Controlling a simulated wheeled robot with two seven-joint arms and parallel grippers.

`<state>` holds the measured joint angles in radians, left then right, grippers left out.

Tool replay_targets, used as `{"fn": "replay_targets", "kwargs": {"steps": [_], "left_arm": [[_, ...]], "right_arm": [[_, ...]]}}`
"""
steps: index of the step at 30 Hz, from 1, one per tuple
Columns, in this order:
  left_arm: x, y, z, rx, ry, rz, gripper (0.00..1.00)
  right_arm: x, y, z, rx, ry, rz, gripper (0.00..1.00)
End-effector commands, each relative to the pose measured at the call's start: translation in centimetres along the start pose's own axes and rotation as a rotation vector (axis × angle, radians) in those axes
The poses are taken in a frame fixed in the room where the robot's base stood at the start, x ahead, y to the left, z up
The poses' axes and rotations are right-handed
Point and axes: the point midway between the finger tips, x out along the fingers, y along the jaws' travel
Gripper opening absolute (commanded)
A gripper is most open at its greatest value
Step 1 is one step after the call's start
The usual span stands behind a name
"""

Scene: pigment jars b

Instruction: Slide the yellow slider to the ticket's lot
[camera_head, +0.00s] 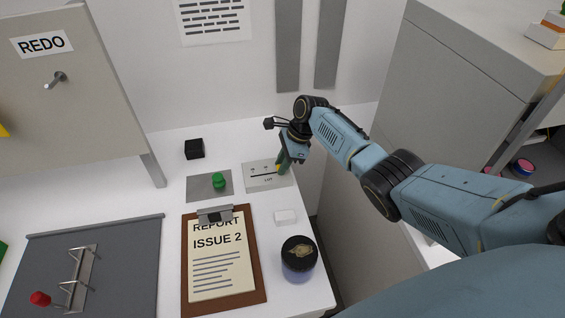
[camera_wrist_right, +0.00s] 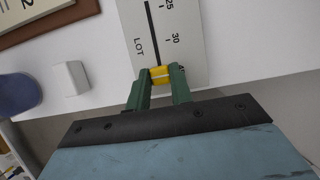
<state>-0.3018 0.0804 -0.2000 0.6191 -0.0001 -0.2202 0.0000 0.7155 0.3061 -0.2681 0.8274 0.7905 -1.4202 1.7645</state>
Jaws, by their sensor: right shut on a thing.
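The lot scale plate (camera_head: 262,182) lies on the white table, with a dark slot along it. In the right wrist view the plate (camera_wrist_right: 178,22) shows "LOT" and marks 25 and 30. The yellow slider (camera_wrist_right: 160,76) sits on the slot beyond the 30 mark, beside a mark whose number is partly hidden by a finger. My right gripper (camera_wrist_right: 160,84), with green fingers, is shut on the slider. In the head view this gripper (camera_head: 283,164) is at the plate's right end and mostly hides the slider. I see no readable ticket lot number. My left gripper is out of view.
A green knob (camera_head: 218,181) on a grey plate stands left of the scale. A clipboard (camera_head: 257,293) reading "REPORT ISSUE 2", a small white block (camera_head: 285,217) and a dark-lidded jar (camera_head: 299,252) lie nearer. A black cube (camera_head: 194,149) stands behind. A grey cabinet (camera_head: 440,60) is at right.

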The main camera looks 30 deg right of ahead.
Motion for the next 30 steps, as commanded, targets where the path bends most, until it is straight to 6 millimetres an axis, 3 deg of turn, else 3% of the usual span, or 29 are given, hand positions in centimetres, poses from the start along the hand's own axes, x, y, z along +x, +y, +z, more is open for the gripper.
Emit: {"fn": "replay_targets", "kwargs": {"steps": [5,13,21,22,26,30], "left_arm": [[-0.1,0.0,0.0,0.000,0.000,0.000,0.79],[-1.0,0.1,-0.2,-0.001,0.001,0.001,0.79],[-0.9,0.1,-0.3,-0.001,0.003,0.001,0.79],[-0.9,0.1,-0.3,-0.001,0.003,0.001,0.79],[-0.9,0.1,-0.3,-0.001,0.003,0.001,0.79],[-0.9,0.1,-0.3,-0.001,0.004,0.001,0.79]], "right_arm": [[0.1,0.0,0.2,0.000,-0.001,0.000,0.00],[1.4,0.0,3.7,-0.001,-0.003,0.001,0.00],[1.5,0.0,3.7,-0.001,-0.001,0.000,0.00],[1.5,0.0,3.7,-0.001,-0.001,0.000,0.24],[1.5,0.0,3.7,-0.001,-0.001,0.000,0.41],[1.5,0.0,3.7,-0.001,0.000,0.001,0.44]]}}
